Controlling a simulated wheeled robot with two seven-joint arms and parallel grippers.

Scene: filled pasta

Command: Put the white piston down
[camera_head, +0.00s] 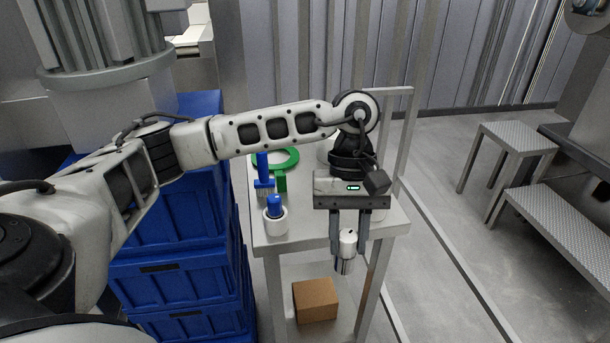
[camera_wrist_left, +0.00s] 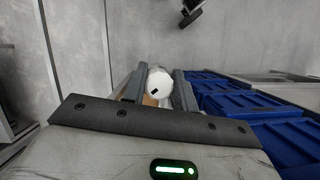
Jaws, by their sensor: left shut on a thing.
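My left gripper (camera_head: 349,240) is shut on the white piston (camera_head: 346,251), a small cylinder with a white top and a metallic lower part. In the head view the piston hangs between the fingers near the front right edge of the small table (camera_head: 290,233). I cannot tell if it is over the tabletop or just in front of it. In the left wrist view the piston's white round end (camera_wrist_left: 159,84) with a dark slot shows between the fingertips (camera_wrist_left: 159,88). My right gripper is not in view.
On the table stand a blue-and-white part (camera_head: 275,222), a blue part (camera_head: 263,172) and a green ring (camera_head: 287,158). A cardboard box (camera_head: 316,300) sits on the lower shelf. Blue crates (camera_head: 180,262) are stacked to the left. Metal steps (camera_head: 517,137) stand at the right.

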